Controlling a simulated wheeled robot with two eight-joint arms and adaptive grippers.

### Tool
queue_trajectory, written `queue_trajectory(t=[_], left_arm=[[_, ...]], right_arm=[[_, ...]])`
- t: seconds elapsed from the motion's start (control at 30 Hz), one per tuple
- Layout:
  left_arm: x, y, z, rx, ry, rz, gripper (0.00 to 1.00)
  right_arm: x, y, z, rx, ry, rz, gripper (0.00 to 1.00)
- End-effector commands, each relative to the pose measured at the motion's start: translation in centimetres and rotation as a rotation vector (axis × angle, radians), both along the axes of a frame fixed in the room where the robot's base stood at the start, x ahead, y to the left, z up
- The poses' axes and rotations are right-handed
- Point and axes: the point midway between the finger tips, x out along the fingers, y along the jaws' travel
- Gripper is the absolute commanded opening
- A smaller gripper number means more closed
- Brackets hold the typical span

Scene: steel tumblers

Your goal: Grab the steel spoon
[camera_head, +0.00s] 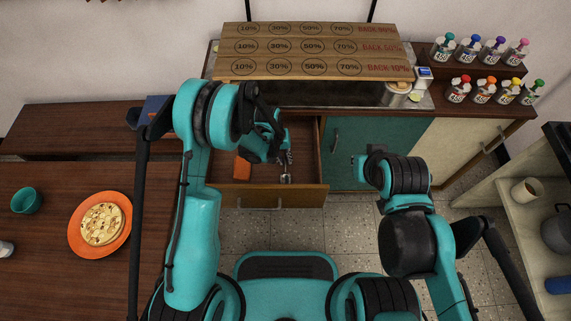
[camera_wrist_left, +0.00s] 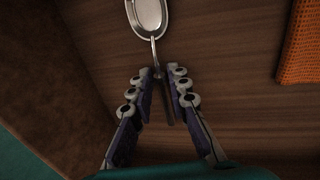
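The steel spoon (camera_wrist_left: 147,14) lies on the brown wooden drawer floor. In the left wrist view its bowl is at the top edge, partly cut off, and its handle runs down between my left fingers. My left gripper (camera_wrist_left: 159,75) is open, with one finger on each side of the handle and gaps showing at the tips. In the head view my left gripper (camera_head: 284,157) reaches into the open drawer (camera_head: 312,190), and a shiny metal piece, seemingly the spoon (camera_head: 286,178), shows just below it. My right arm is at the right; its gripper's fingers cannot be made out.
An orange item (camera_wrist_left: 300,45) lies in the drawer to the right in the wrist view; it also shows in the head view (camera_head: 242,167). Drawer walls are close around my gripper. An orange plate (camera_head: 75,246) with food and a teal bowl (camera_head: 26,201) stand on the left table.

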Motion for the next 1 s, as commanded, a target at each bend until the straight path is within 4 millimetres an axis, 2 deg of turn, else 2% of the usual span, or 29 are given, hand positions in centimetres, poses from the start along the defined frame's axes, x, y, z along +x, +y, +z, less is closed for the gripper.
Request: queue_trajectory(t=[0.13,0.2,0.63,0.77,1.0], left_arm=[[0.0,0.0,0.1,0.0,0.0,0.0,0.14],[0.0,0.0,0.2,0.0,0.0,0.0,0.0],[0.0,0.0,0.5,0.0,0.0,0.0,0.0],[0.0,0.0,2.5,0.0,0.0,0.0,0.0],[0.0,0.0,7.6,0.0,0.0,0.0,0.0]], right_arm=[[0.0,0.0,0.2,0.0,0.0,0.0,0.0],[0.0,0.0,0.2,0.0,0.0,0.0,0.0],[0.0,0.0,0.3,0.0,0.0,0.0,0.0],[0.0,0.0,1.3,0.0,0.0,0.0,0.0],[0.0,0.0,3.5,0.0,0.0,0.0,0.0]])
